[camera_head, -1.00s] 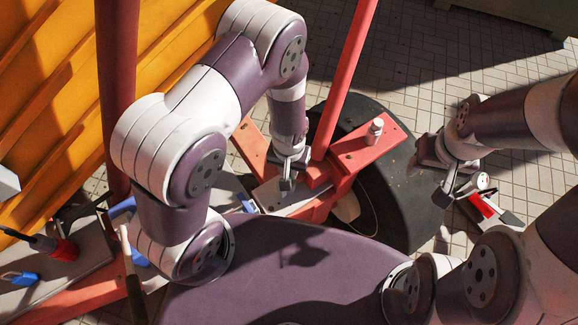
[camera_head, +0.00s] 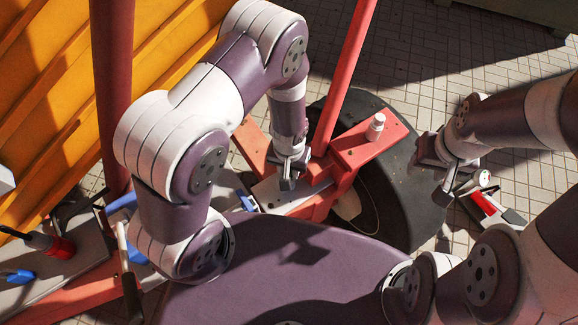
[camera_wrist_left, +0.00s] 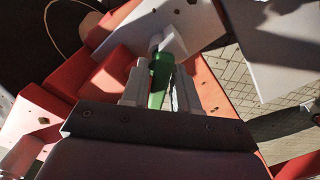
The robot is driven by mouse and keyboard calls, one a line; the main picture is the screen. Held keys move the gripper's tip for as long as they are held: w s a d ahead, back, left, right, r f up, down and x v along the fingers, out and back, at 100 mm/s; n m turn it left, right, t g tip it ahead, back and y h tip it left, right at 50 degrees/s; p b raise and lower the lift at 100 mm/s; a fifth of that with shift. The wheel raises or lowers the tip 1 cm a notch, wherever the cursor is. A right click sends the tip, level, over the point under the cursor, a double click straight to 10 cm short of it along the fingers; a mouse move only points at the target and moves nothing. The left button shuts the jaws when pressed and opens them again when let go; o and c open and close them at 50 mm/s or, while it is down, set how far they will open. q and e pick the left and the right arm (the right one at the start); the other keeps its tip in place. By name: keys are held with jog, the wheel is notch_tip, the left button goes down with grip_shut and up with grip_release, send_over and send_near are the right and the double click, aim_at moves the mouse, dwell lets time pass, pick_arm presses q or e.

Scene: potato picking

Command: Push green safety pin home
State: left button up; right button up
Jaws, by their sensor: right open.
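The green safety pin (camera_wrist_left: 158,80) shows in the left wrist view, between the two grey fingers of my left gripper (camera_wrist_left: 160,88). Its far end meets a pale grey part (camera_wrist_left: 178,32) on the red frame. I cannot tell whether the fingers touch the pin. In the head view my left gripper (camera_head: 288,180) points down over a grey plate (camera_head: 268,192) on the red frame, and the pin is hidden there. My right gripper (camera_head: 445,180) is open and apart from the frame at the right, above the tiled floor.
A slanted red post (camera_head: 345,75) stands right beside my left gripper. A red bracket with a white knob (camera_head: 376,125) overhangs a black tyre (camera_head: 400,185). A red-and-grey object (camera_head: 488,203) lies near my right gripper. An orange ribbed wall (camera_head: 50,80) fills the upper left.

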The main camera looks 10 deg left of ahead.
pick_arm(q)
jog(key=shift+o, duration=1.3)
jog(key=shift+r, duration=0.1)
notch_tip(320, 180, up, 13)
jog(key=p, duration=0.2)
jog(key=shift+f, duration=0.2)
